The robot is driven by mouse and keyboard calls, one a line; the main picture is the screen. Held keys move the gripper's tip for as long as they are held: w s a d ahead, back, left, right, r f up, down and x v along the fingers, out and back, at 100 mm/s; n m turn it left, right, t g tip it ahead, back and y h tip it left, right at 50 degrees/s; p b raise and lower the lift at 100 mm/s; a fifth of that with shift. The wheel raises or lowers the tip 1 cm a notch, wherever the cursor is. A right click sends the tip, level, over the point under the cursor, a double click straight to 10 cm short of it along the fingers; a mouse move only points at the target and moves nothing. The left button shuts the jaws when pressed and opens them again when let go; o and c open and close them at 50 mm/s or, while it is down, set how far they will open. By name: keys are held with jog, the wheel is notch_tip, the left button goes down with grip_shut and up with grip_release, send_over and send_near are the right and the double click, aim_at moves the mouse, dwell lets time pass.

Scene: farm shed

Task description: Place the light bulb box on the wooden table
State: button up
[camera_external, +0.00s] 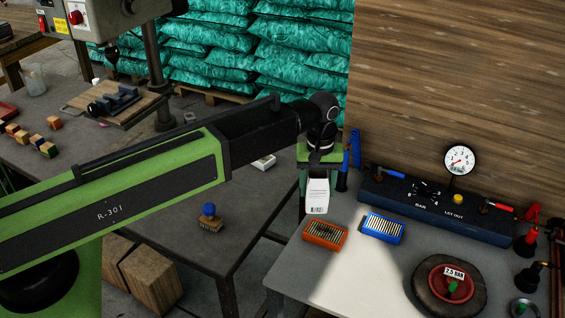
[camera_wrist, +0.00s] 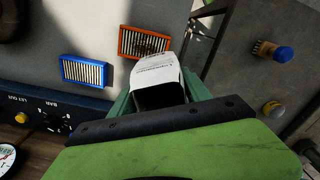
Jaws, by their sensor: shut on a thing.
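My gripper (camera_external: 318,165) is shut on a white box with dark print and a barcode (camera_external: 317,196), which I take to be the light bulb box. The box hangs below the jaws, above the left part of the light grey bench. In the wrist view the white box (camera_wrist: 155,72) sits between the two green fingers, with a dark end facing the camera. A table with a brown wooden top (camera_external: 28,43) stands at the far upper left, partly cut off by the frame.
An orange filter (camera_external: 324,235) and a blue filter (camera_external: 383,228) lie on the bench near the box. A gauge panel (camera_external: 440,207) runs along the wall. A dark grey table (camera_external: 245,205) at left holds a blue-knobbed brush (camera_external: 210,217), a small white item (camera_external: 263,162) and wooden blocks.

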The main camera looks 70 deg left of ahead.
jog(key=d+r+m+p, duration=0.25)
jog(key=d+m, duration=0.25)
jog(key=d, duration=2.4)
jog(key=w+a+f+b, duration=0.2)
jog(key=a+f+b, duration=0.1)
jog(key=b, duration=0.1)
jog(key=w+a+f+b, duration=0.2)
jog(key=a+f+b, duration=0.1)
jog(key=f, duration=0.1)
jog(key=w+a+f+b, duration=0.2)
jog(key=a+f+b, duration=0.1)
jog(key=f+b, duration=0.1)
jog(key=shift+a+f+b, duration=0.1)
jog(key=shift+a+b, duration=0.25)
jog(key=shift+a, duration=0.05)
jog(key=shift+r, duration=0.25)
jog(key=shift+f, duration=0.2)
jog(key=o, duration=1.4)
jog(key=shift+c, duration=0.2)
